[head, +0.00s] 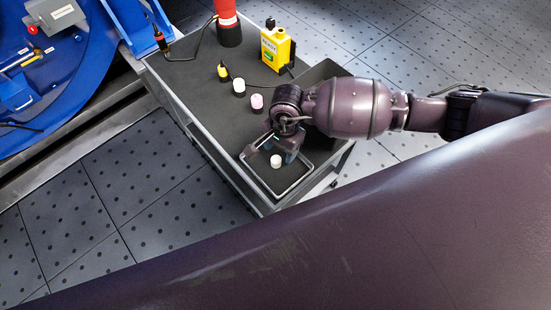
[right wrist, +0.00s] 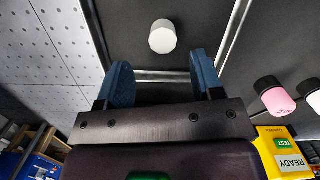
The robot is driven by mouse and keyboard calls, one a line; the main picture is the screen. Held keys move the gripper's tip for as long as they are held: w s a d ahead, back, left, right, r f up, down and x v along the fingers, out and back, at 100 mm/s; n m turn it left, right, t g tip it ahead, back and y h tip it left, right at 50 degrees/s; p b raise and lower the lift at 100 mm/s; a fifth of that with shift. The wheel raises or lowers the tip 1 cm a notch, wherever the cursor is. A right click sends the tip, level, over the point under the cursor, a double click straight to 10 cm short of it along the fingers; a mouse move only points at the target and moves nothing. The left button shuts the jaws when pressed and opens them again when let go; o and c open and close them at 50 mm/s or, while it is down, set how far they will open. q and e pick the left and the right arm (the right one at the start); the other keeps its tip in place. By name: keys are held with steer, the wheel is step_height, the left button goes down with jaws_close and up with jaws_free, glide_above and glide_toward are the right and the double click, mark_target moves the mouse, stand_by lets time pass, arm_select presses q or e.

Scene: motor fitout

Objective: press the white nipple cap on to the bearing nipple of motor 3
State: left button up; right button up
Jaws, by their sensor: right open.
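A small white cap (head: 276,161) stands inside a light-rimmed tray (head: 294,186) at the near corner of the cart top. The cap also shows in the right wrist view (right wrist: 162,38), just beyond the fingertips and roughly midway between them. My right gripper (head: 283,150) is over the tray beside the cap; its blue fingers (right wrist: 162,72) are apart with nothing between them. A blue motor housing (head: 105,45) is at the upper left in the head view. I cannot tell its number or pick out its bearing nipple. My left gripper is not in view.
On the dark cart top (head: 190,85) stand a pink cap (head: 256,101), another white cap (head: 239,87), a yellow-and-black piece (head: 223,72), a yellow tester box (head: 276,48) and a red cylinder (head: 228,22). Perforated floor (head: 150,190) lies between cart and motor.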

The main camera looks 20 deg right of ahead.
mark_target(276, 159)
steer(key=f, duration=0.2)
steer(key=a+f+b, duration=0.1)
steer(key=f, duration=0.1)
steer(key=shift+s+a+f, duration=0.15)
steer(key=shift+s+f, duration=0.05)
steer(key=shift+f, duration=0.25)
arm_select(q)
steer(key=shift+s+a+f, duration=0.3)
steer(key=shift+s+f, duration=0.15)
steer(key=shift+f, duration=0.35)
arm_select(e)
steer(key=shift+w+r, duration=0.1)
steer(key=shift+c, duration=0.2)
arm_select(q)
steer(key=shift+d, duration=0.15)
arm_select(e)
steer(key=c, duration=0.9)
